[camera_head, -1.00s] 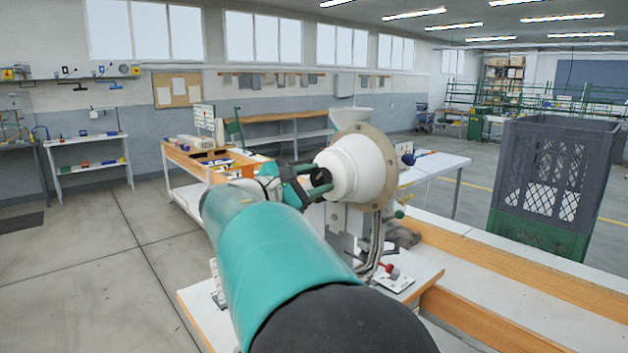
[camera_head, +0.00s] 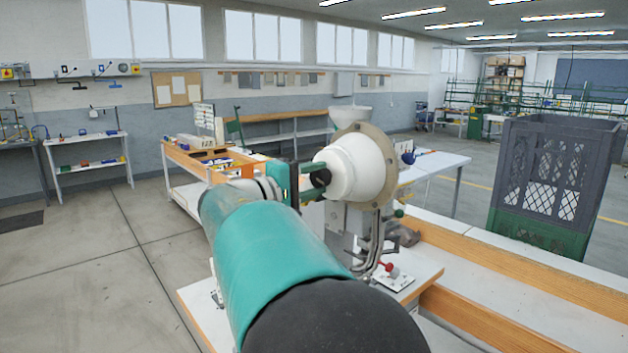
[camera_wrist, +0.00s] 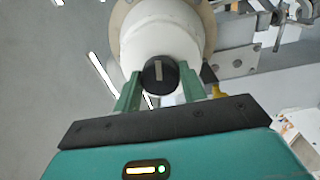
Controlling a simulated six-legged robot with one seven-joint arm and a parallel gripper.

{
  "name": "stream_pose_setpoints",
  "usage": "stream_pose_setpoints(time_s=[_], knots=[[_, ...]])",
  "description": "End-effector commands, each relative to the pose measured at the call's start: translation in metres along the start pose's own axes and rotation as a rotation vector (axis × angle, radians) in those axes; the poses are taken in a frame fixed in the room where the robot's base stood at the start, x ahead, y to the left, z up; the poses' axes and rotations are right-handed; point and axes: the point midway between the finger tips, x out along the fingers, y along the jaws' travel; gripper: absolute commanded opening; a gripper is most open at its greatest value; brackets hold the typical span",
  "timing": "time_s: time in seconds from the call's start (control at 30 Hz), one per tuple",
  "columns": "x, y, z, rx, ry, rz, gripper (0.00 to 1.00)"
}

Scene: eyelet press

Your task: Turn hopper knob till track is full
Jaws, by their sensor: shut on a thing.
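The hopper (camera_head: 352,168) is a white rounded drum with a tan bolted flange and a white funnel on top. Its black knob (camera_wrist: 160,75) has a light index line, which stands about upright in the wrist view. My gripper (camera_wrist: 157,88) has its two green fingers on either side of the knob and is shut on it. In the head view my gripper (camera_head: 305,175) reaches the knob at the drum's near end, and the fingers partly hide the knob. A curved metal track (camera_head: 377,240) runs down from the hopper. I cannot tell how full it is.
The press stands on a white-topped bench (camera_head: 425,268) with a wooden edge. A dark grey and green crate (camera_head: 550,185) stands at the right. Open floor lies to the left.

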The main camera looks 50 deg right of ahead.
Motion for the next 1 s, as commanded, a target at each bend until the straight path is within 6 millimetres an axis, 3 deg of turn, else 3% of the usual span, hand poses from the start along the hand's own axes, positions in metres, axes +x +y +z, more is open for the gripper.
stream_pose_setpoints(time_s=[1.0], knots=[[-0.0011,-0.0026,-0.0026,0.963,-0.032,-0.007,0.18]])
